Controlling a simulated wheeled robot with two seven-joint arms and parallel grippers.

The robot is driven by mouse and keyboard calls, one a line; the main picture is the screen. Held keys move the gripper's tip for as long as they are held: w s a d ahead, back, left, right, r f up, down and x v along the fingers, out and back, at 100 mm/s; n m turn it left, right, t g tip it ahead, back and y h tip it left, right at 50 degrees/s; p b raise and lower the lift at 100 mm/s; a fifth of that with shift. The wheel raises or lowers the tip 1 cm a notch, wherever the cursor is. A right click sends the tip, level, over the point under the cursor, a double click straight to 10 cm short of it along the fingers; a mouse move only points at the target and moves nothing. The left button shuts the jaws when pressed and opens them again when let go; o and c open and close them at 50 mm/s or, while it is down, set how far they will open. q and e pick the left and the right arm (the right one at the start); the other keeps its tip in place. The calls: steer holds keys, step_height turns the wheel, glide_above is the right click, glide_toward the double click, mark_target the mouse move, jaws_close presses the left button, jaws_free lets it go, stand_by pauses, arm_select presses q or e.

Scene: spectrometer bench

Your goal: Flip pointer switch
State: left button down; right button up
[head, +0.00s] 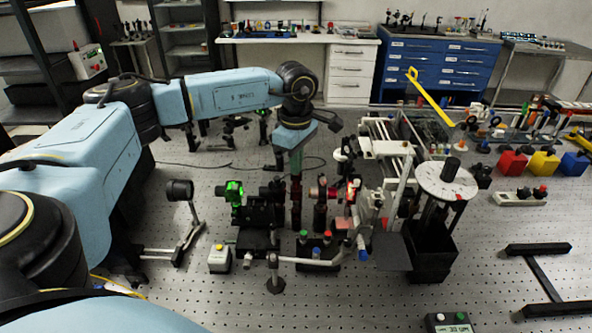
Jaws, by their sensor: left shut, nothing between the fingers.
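My left arm reaches in from the left over the optics bench, and its gripper (295,170) points down, shut and empty, above the middle of the optics row. I cannot make out for certain which part is the pointer switch. A black mount with a green-lit end (234,192) stands just left of the gripper, and a mount with a reddish round part (319,192) stands just right of it. The fingertips are small and dark against the posts, so I cannot tell whether they touch anything. My right gripper is out of view.
A small box with a yellow button (220,259) and a panel with colored buttons (316,250) sit in front. A white disc with a black knob (445,179) stands at right. Red, yellow and blue containers (543,162) are farther right. Bare perforated bench (380,302) lies in front.

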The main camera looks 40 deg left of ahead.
arm_select(q)
steer(key=shift+r+p, duration=0.55)
steer(key=shift+p, duration=0.05)
steer(key=shift+r+p, duration=1.95)
steer(key=shift+r, duration=0.9)
